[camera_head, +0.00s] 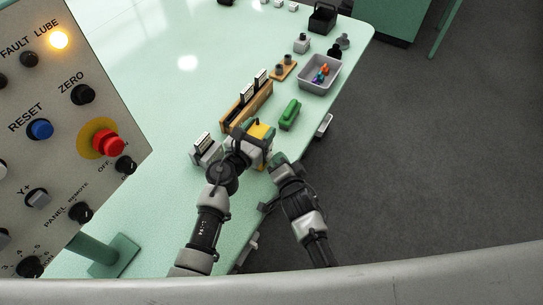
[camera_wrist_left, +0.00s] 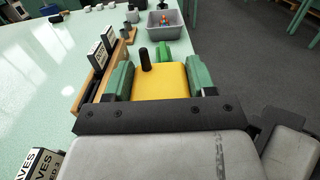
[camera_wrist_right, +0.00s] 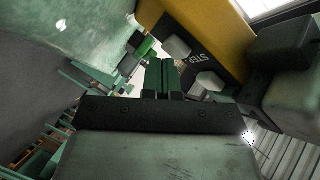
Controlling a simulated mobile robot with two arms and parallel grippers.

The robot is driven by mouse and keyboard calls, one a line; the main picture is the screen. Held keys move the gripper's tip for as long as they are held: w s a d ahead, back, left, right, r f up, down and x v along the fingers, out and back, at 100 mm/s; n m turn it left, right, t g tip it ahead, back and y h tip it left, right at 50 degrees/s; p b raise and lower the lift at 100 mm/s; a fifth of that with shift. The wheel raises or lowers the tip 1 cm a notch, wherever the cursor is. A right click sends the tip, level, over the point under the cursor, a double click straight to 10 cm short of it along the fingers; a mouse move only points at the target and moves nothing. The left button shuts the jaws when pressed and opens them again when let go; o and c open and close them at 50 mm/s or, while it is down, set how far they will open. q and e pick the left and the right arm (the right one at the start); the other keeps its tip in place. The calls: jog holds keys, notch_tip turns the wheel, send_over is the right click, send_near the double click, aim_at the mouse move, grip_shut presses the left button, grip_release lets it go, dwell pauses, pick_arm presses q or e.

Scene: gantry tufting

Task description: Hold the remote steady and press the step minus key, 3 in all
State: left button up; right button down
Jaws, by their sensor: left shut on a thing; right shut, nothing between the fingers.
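The yellow remote (camera_head: 260,131) is held above the mint table near its edge. My left gripper (camera_wrist_left: 160,78) is shut on the remote, with green fingers on both sides of its yellow body (camera_wrist_left: 162,86); a black stub stands up from it. In the right wrist view the remote (camera_wrist_right: 222,32) shows a dark face with part of the word "STEP" between two pale keys, one upper (camera_wrist_right: 177,47) and one lower (camera_wrist_right: 210,81). I cannot tell which is step minus. My right gripper (camera_wrist_right: 161,64) is shut and empty, its tips close to the keys; contact cannot be told.
A control panel (camera_head: 60,130) with knobs and a lit lamp fills the left. A wooden rack (camera_head: 247,108), a green-handled thing (camera_head: 290,114) and a grey bin (camera_head: 335,74) with small coloured pieces stand beyond the grippers. The floor right of the table is clear.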

jog(key=shift+w+a, duration=0.15)
jog(key=shift+a, duration=0.1)
dwell(0.4)
jog(key=shift+s+d, duration=0.55)
jog(key=shift+d, duration=0.2)
jog(key=shift+s+d, duration=0.45)
jog(key=shift+d, duration=0.25)
jog(key=shift+s+d, duration=0.45)
jog(key=shift+d, duration=0.25)
jog(key=shift+s+d, duration=0.45)
jog(key=shift+d, duration=0.25)
dwell(2.4)
jog(key=s+d, duration=0.2)
jog(key=d, duration=0.1)
jog(key=shift+s+d, duration=0.1)
jog(key=shift+d, duration=0.05)
dwell(0.3)
